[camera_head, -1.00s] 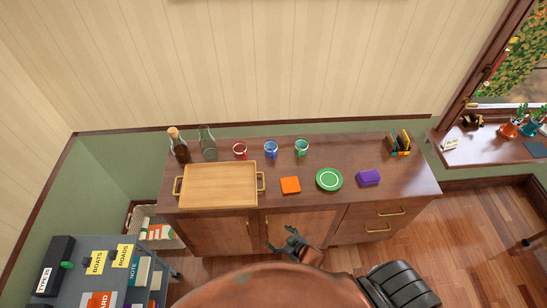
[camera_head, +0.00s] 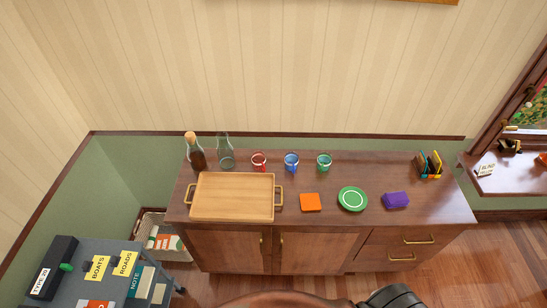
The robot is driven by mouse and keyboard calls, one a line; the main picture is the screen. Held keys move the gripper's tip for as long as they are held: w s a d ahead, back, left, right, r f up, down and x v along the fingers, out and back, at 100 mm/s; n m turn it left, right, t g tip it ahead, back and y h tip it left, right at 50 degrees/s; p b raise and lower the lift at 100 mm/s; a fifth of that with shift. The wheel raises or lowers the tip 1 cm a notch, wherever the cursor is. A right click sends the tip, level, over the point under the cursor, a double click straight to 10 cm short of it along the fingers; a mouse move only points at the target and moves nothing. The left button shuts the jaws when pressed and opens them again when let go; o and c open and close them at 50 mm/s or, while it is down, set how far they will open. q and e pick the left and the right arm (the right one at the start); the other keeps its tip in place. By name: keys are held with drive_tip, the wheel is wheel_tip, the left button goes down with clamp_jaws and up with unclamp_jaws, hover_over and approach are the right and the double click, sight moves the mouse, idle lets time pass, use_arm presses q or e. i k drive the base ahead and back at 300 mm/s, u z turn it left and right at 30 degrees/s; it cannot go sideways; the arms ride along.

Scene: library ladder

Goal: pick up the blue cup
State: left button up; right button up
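The blue cup (camera_head: 291,162) stands upright near the back of the wooden sideboard (camera_head: 330,218). It is between a red cup (camera_head: 258,161) on its left and a green cup (camera_head: 324,162) on its right, with gaps between them. Neither of my grippers shows in the head view now. Only part of my own body shows at the bottom edge.
A wooden tray (camera_head: 232,197) lies front left of the cups. An orange square (camera_head: 310,202), a green plate (camera_head: 352,199) and a purple block (camera_head: 396,200) lie along the front. Two bottles stand back left, including a dark one (camera_head: 195,153).

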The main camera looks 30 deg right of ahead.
sight(292, 158)
drive_tip(key=z, duration=0.1)
drive_tip(key=i, duration=0.65)
drive_tip(key=z, duration=0.9)
drive_tip(key=i, duration=0.45)
drive_tip(key=z, duration=0.5)
